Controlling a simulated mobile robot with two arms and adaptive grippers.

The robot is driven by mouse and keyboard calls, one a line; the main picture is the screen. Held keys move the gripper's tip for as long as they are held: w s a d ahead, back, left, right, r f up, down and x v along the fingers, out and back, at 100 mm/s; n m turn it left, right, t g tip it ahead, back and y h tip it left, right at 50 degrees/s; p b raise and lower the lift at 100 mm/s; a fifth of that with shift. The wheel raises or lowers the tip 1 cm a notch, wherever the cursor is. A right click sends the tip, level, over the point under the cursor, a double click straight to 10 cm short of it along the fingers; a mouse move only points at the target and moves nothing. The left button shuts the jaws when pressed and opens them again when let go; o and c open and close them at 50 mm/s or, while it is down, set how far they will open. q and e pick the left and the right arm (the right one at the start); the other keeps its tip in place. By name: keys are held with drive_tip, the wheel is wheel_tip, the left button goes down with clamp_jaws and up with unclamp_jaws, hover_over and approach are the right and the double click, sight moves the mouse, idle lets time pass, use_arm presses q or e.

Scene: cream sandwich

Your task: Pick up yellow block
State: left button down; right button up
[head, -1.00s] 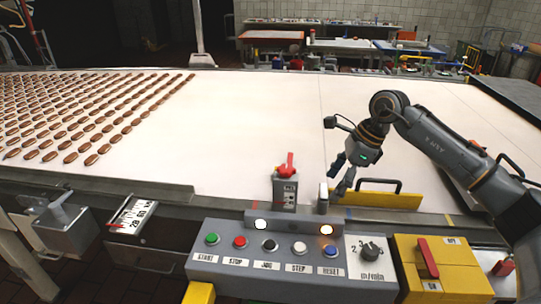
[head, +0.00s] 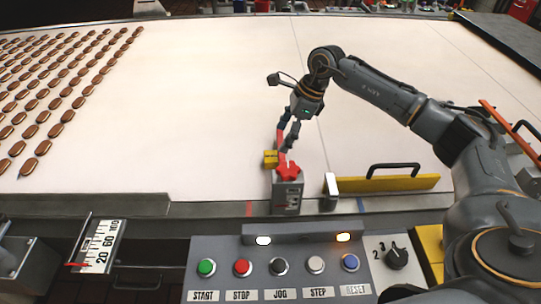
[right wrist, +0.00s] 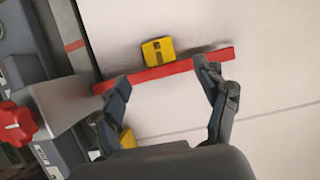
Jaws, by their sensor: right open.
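The yellow block (head: 270,159) shows just behind and left of the red-knobbed stand (head: 287,190). In the right wrist view the yellow block (right wrist: 158,51) has a dark mark and sits against the far side of a red bar (right wrist: 165,73). My right gripper (head: 287,148) is open and points down close to the block's right. In the right wrist view its fingers (right wrist: 167,82) are spread, with their tips near the red bar and the block beyond them. I cannot tell whether a finger touches the bar. My left gripper is not in view.
A yellow plate with a black handle (head: 390,184) stands along the belt edge at right. The control panel (head: 280,270) is in front. Rows of cream sandwiches (head: 55,85) lie at left. The white belt (head: 210,100) between is clear.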

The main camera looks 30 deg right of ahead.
sight(272, 156)
drive_tip(key=shift+x, duration=1.05)
drive_tip(key=shift+w+f, duration=0.2)
drive_tip(key=p+x, duration=0.1)
drive_tip(key=x, duration=0.1)
drive_tip(key=p+x, duration=0.1)
drive_tip(key=x, duration=0.1)
drive_tip(key=shift+s+a+f+p, duration=0.15)
drive_tip(key=shift+s+a+p, duration=0.05)
drive_tip(key=shift+s+p, duration=0.1)
drive_tip(key=shift+w+a+f, duration=0.1)
drive_tip(key=shift+w+f, duration=0.1)
drive_tip(key=shift+f, duration=0.15)
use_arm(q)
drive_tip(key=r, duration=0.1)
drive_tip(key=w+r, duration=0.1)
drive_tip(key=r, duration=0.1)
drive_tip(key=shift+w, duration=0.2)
use_arm(e)
drive_tip(key=shift+c, duration=0.4)
drive_tip(key=c, duration=1.2)
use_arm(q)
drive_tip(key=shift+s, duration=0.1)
use_arm(e)
drive_tip(key=shift+r, duration=0.1)
